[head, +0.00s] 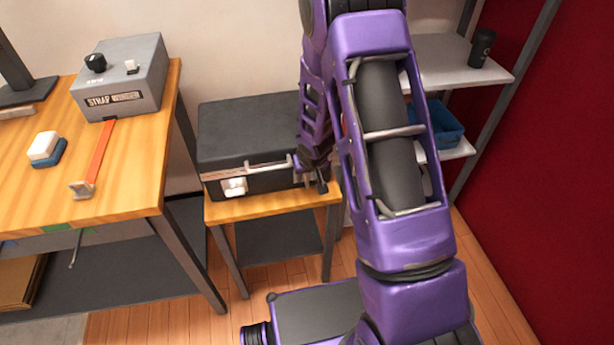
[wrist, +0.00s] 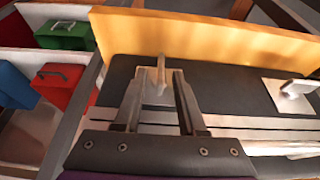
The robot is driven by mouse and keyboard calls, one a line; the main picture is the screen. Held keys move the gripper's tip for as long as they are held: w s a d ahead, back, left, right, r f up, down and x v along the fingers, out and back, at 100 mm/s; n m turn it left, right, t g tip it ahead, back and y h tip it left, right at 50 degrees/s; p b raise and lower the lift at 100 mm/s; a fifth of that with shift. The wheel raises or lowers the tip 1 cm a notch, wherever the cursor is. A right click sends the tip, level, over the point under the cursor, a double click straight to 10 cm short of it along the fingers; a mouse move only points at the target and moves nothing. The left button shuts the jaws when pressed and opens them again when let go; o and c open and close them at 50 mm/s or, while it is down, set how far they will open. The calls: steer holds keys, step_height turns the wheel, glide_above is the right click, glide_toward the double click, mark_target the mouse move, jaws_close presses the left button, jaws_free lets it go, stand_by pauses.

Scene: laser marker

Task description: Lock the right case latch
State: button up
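The dark case (head: 245,128) stands shut on a small wooden table. Its left latch (head: 234,186) is a pale plate with a lever on the front face; it also shows at the right of the wrist view (wrist: 290,90). The right latch (wrist: 160,76) has a pale plate and a lever sticking out from the case. In the head view my gripper (head: 316,178) and arm hide it. In the wrist view my gripper (wrist: 159,73) is open, with a finger on each side of the right latch and gaps visible beside the lever. Contact cannot be told.
The small table (head: 270,207) has a thin wooden edge below the case. A workbench (head: 130,170) with a grey strap box (head: 135,80) is at left. A shelf (head: 450,60) with a blue bin (head: 440,127) is at right. Red (wrist: 62,92) and green (wrist: 66,35) bins show in the wrist view.

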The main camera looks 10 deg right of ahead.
jaws_close()
